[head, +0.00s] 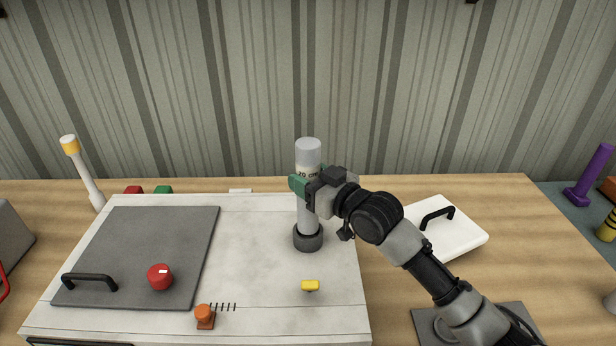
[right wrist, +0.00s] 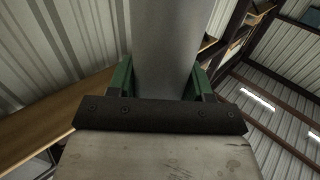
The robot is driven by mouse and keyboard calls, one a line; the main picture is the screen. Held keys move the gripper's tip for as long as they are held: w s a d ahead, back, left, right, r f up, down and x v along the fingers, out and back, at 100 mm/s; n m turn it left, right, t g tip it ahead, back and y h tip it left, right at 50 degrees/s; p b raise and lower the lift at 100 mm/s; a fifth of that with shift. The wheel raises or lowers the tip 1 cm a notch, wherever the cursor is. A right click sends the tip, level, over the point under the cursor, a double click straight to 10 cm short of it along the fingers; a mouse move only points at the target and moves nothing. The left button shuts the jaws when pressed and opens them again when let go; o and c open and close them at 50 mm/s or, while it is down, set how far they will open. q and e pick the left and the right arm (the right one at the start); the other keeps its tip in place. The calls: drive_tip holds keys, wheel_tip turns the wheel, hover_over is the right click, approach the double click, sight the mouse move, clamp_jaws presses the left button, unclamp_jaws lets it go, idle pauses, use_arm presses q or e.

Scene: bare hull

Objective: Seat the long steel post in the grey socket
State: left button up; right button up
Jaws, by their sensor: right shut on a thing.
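The long steel post (head: 308,153) stands upright, with a printed label near its top. Its lower end meets the dark grey socket (head: 308,240) on the white panel; how deep it sits inside cannot be told. My right gripper (head: 306,186) is shut on the upper part of the post, coming from the right. In the right wrist view the post (right wrist: 168,40) rises between the green fingers (right wrist: 163,80). The socket is out of sight there. My left gripper is not in view.
The white panel (head: 255,225) bears a grey plate (head: 170,225) with a black handle, a red knob (head: 159,278), an orange knob (head: 204,315) and a yellow piece (head: 310,285). A white lid (head: 460,240) lies right. A yellow-topped post (head: 84,175) leans at the left.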

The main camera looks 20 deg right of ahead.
drive_tip(key=shift+f+b, duration=1.3)
drive_tip(key=shift+f, duration=0.8)
idle(1.1)
drive_tip(key=o, duration=1.3)
drive_tip(key=shift+o, duration=0.3)
drive_tip(key=shift+f, duration=0.2)
drive_tip(key=b+v, duration=0.2)
drive_tip(key=v, duration=0.8)
drive_tip(key=shift+s+d+r+b, duration=0.15)
drive_tip(key=shift+s+r+b, duration=0.05)
drive_tip(key=shift+s+b, duration=0.2)
